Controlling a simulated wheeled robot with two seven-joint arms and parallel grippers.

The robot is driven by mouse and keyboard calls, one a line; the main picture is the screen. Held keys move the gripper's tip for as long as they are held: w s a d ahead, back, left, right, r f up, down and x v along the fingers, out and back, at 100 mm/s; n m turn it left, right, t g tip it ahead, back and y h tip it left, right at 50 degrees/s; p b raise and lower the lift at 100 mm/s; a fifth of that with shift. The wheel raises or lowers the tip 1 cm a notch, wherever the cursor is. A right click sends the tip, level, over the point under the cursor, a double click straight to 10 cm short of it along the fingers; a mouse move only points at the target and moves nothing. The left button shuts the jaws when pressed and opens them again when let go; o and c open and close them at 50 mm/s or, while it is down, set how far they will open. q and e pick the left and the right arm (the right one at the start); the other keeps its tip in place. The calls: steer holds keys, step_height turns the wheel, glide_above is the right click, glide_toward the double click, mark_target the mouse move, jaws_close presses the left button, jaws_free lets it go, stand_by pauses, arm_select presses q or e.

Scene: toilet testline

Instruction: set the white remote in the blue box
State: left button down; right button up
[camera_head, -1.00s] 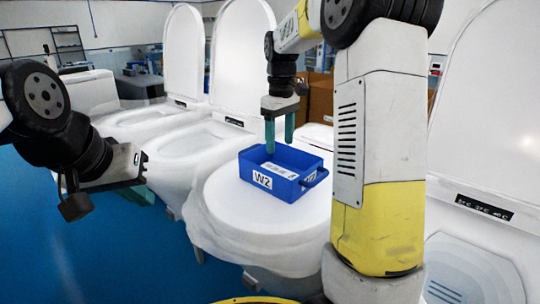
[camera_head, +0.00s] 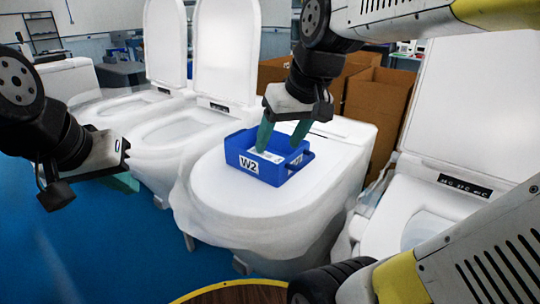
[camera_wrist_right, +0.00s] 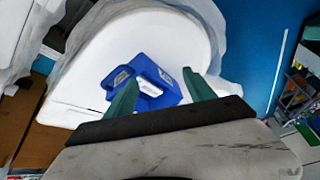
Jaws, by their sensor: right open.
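The blue box (camera_head: 268,172), labelled W2, stands on the closed white lid of a toilet in the head view. The white remote (camera_head: 270,156) lies inside the box, partly covered by my fingers. My right gripper (camera_head: 280,143) is open, its green fingers pointing down at the box, apart from each other. In the right wrist view the blue box (camera_wrist_right: 128,70) shows between the open fingers of my right gripper (camera_wrist_right: 160,78). My left gripper (camera_head: 125,182) hangs at the left over the blue floor, away from the box; its finger gap is not clear.
The lid (camera_head: 235,208) around the box is clear, with crumpled clear wrapping at its edges. Raised toilet lids (camera_head: 226,50) stand behind and at the right. Brown cartons (camera_head: 375,105) are behind the box.

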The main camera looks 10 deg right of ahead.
steer(key=shift+m+t, duration=0.7)
steer(key=shift+m, duration=0.1)
steer(key=s, duration=0.1)
steer(key=s+f, duration=0.1)
steer(key=s, duration=0.1)
steer(key=s+f, duration=0.1)
steer(key=shift+s+a+f, duration=0.25)
steer(key=shift+s+a, duration=0.15)
